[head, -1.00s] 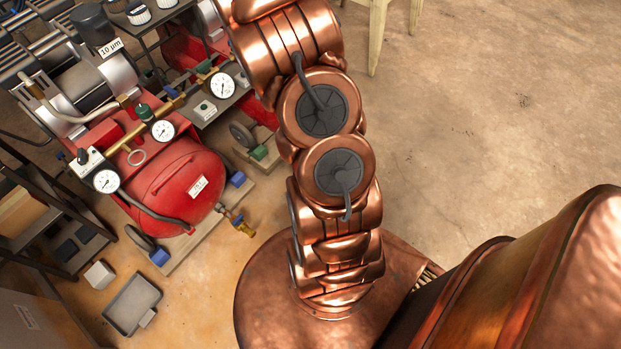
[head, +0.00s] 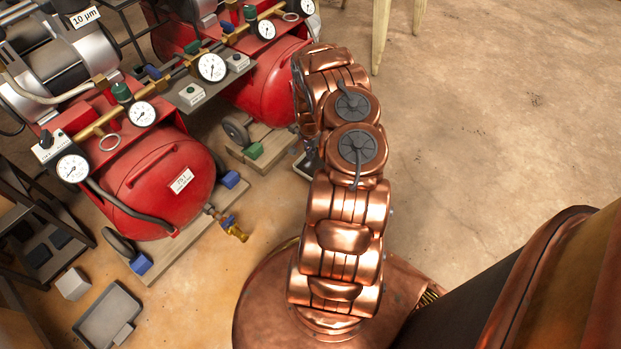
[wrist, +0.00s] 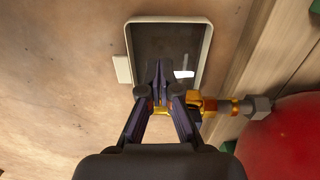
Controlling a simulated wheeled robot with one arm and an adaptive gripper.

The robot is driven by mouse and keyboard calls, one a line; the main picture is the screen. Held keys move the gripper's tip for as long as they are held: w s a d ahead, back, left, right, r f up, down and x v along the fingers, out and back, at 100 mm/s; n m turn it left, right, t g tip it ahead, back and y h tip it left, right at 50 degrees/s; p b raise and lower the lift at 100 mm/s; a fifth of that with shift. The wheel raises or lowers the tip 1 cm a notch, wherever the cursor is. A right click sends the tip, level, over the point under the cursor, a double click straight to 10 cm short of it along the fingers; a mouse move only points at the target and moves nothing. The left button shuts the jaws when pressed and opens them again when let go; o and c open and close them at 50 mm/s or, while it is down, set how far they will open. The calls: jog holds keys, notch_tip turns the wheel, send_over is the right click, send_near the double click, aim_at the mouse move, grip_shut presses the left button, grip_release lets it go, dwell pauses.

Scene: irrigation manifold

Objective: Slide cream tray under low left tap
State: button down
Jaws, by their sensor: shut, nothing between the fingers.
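In the wrist view a tray with a cream rim (wrist: 208,48) and dark inside lies on the floor, with a pale tab on its left side. My gripper (wrist: 160,66) is shut and empty, its fingertips over the tray; I cannot tell whether they touch it. A brass tap (wrist: 208,104) reaches in from the red tank at the right, by the tray's near end, partly behind my fingers. In the head view a small part of this tray seems to show beside my arm, mostly hidden. Another brass tap (head: 234,229) is on the nearer red tank.
A grey tray (head: 108,314) and a pale block (head: 72,283) lie on the floor at lower left. Red compressor tanks (head: 165,185) on wooden bases fill the left and middle. A dark rack (head: 38,225) stands at far left. Floor at right is open.

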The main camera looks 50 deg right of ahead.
jog(key=b, duration=0.1)
send_over(311, 173)
jog(key=s+a, duration=0.1)
jog(key=a, duration=0.1)
notch_tip(311, 173, down, 4)
jog(key=shift+m, duration=0.3)
jog(key=f+b, duration=0.2)
jog(key=f, duration=0.2)
jog(key=f+b, duration=0.1)
jog(key=f, duration=0.4)
jog(key=shift+s+d+b, duration=0.1)
jog(key=shift+s+b, duration=0.1)
jog(key=shift+b, duration=0.2)
jog(key=shift+r, duration=0.1)
